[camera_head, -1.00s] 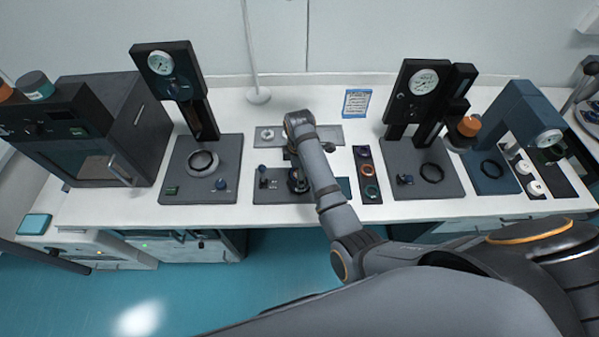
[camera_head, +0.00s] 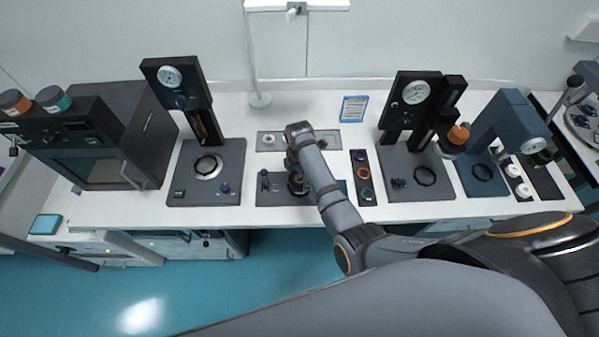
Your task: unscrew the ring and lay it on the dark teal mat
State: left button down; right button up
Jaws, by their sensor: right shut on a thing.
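My right gripper (camera_head: 297,184) points down over the dark base plate (camera_head: 270,197) in the middle of the bench. It is shut on the ring, which is mostly hidden under the gripper and wrist. I cannot tell whether the ring is still on its thread. My left gripper is not in view.
A dark strip with several coloured rings (camera_head: 363,172) lies right of the arm. Gauge presses stand on the left (camera_head: 184,95) and right (camera_head: 406,105). A grey plate (camera_head: 327,140) lies behind the gripper.

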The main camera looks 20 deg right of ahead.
jog(key=shift+r+n+p, duration=0.2)
jog(key=shift+n+p, duration=0.5)
jog(key=shift+n, duration=0.5)
jog(key=shift+f+n+b, duration=0.25)
jog(key=shift+n+b, duration=0.05)
jog(key=shift+n, duration=0.8)
jog(key=n, duration=0.6)
jog(key=shift+n, duration=0.4)
jog(key=o, duration=1.2)
jog(key=shift+r, duration=0.1)
jog(key=shift+c, duration=0.7)
